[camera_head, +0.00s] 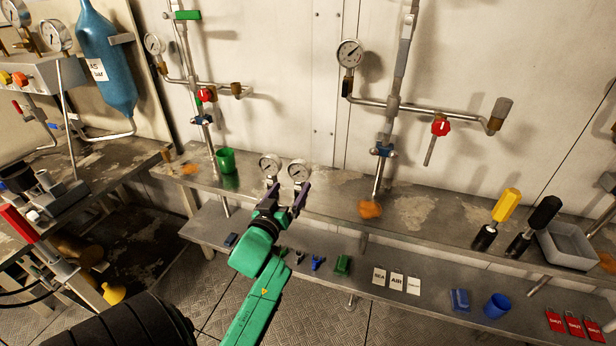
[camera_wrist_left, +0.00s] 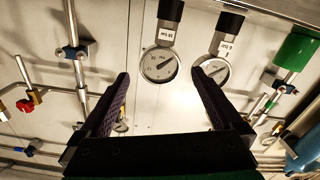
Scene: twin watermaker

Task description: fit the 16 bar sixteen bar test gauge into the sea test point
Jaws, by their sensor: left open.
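Two round dial gauges, a left one (camera_head: 269,165) and a right one (camera_head: 298,171), stand side by side at the bench's back edge. In the left wrist view, which is upside down, the same right gauge (camera_wrist_left: 158,63) shows between the fingers and the left gauge (camera_wrist_left: 212,72) shows near one fingertip. No label marks the sea test point; the pipework has a left brass fitting (camera_head: 237,89) and a right one (camera_head: 497,115).
A green cup (camera_head: 226,160) stands left of the gauges. Yellow (camera_head: 507,205) and black (camera_head: 545,212) handled tools and a grey tray (camera_head: 570,246) are at right. The lower shelf holds label cards (camera_head: 379,277) and a blue cup (camera_head: 497,305). The middle bench is mostly clear.

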